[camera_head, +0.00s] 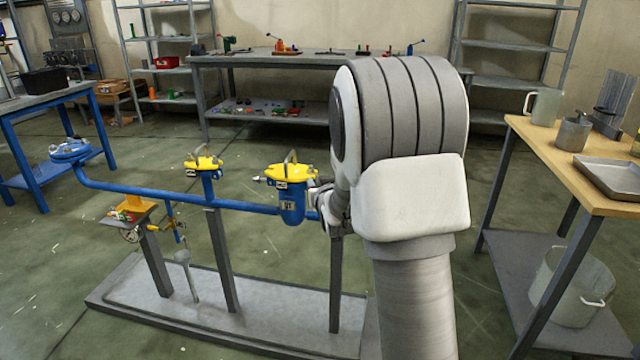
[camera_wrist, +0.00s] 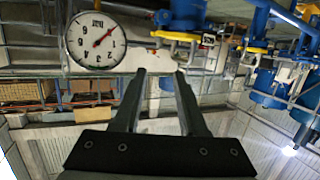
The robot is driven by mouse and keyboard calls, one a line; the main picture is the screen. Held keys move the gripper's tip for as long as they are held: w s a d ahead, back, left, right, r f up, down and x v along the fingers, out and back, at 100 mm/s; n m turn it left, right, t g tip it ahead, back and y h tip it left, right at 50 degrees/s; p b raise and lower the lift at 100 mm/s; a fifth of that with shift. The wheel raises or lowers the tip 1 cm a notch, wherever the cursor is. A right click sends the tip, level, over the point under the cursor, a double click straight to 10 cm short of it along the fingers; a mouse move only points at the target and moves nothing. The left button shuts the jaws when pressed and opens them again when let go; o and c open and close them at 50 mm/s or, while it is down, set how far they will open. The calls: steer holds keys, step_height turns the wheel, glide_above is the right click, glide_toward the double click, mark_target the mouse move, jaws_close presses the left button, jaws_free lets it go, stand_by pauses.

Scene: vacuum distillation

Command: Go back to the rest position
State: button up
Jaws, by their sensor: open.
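My gripper (camera_wrist: 161,74) shows in the wrist view with its two dark fingers apart and nothing between them. In the head view my white and grey arm fills the middle right and hides the gripper. The blue pipe rig (camera_head: 245,206) stands left of and partly behind my arm. It carries two yellow-topped units, one on the left (camera_head: 205,165) and one next to my arm (camera_head: 291,197). In the wrist view, which looks upside down, a round white dial gauge (camera_wrist: 95,40) with a red needle is left of the fingers, apart from them.
The rig's grey base plate (camera_head: 190,322) lies on the green floor. A wooden-topped table (camera_head: 550,150) with a mug, a metal cup and a tray stands at right, a white bucket (camera_head: 572,290) below. A blue table (camera_head: 40,105) is at left. A grey workbench (camera_head: 290,62) stands behind.

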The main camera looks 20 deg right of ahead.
stand_by(0.3)
steer(key=s+a+r+g+y, duration=0.1)
steer(key=s+a+r+g, duration=0.2)
steer(key=s, duration=0.4)
steer(key=s+a+r+g+y, duration=0.1)
steer(key=s+a+r, duration=0.35)
steer(key=s, duration=0.35)
steer(key=s+a+f+n+g+y+p, duration=0.1)
steer(key=s+a+g, duration=0.2)
steer(key=s, duration=0.9)
steer(key=s+a+n+g, duration=0.1)
steer(key=s+a+g, duration=0.15)
steer(key=s, duration=0.95)
step_height(320, 180, up, 27)
steer(key=p, duration=2.7)
steer(key=shift+w+a+f, duration=0.15)
steer(key=shift+w+a, duration=0.25)
steer(key=shift+d, duration=0.15)
